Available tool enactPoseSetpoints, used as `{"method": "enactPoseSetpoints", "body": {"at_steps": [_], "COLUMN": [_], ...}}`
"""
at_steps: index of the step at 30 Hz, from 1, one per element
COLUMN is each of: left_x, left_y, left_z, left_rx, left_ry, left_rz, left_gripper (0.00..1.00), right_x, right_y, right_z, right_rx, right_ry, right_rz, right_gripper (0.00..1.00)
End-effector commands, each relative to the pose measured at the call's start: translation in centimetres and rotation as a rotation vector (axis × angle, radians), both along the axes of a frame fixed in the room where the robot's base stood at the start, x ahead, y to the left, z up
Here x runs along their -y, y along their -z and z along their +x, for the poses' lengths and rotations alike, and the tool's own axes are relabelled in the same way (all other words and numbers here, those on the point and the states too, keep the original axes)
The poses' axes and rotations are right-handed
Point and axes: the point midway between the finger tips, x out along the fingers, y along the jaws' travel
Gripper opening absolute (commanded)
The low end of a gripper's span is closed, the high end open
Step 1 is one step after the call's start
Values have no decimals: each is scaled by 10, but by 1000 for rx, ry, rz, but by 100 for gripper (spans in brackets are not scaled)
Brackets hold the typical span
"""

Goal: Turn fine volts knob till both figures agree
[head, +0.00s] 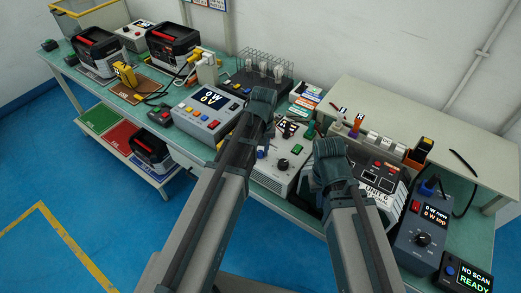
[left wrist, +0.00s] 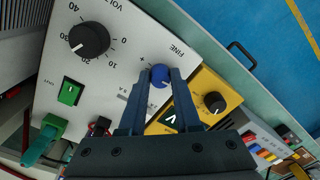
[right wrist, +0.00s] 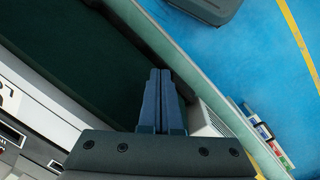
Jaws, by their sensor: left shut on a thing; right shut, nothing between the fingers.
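The blue fine volts knob (left wrist: 160,76) sits on the white front panel of a power supply (head: 255,174), beside the word FINE. My left gripper (left wrist: 161,80) is shut on this knob, a finger on each side. A large black volts knob (left wrist: 88,40) with a numbered scale and a green switch (left wrist: 70,92) are on the same panel. A yellow meter (left wrist: 196,84) with a black dial stands beside it; its small screen (left wrist: 172,121) shows a V, its figure hidden. The supply's display is partly covered in the head view. My right gripper (right wrist: 160,100) is shut and empty.
A grey box with a screen reading 0W 0V (head: 211,98) stands left of the supply. Bulbs in a wire cage (head: 262,70) are behind. A dark unit with a dial (head: 421,240) and a scanner screen (head: 466,276) are at right. Blue floor lies in front.

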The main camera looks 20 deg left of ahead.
Motion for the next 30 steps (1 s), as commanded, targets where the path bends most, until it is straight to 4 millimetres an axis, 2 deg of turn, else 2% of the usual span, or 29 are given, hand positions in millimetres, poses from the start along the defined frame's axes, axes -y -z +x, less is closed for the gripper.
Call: {"method": "enactPoseSetpoints", "body": {"at_steps": [3,4,8,20,26,30], "left_x": [0,0,0,0,1,1], "left_y": [0,0,0,-3,-16,-32], "left_z": [0,0,0,0,0,0], "left_rx": [0,0,0,0,0,0], "left_ry": [-1,-1,0,1,1,1], "left_rz": [0,0,0,0,0,0], "left_gripper": [0,37,60,61,61,61], "right_x": [0,0,0,0,0,0], "right_y": [0,0,0,-2,-16,-32], "right_z": [0,0,0,0,0,0], "right_rx": [0,0,0,0,0,0], "right_ry": [0,0,0,0,0,0], "right_rz": [0,0,0,0,0,0], "right_gripper": [0,0,0,0,0,0]}}
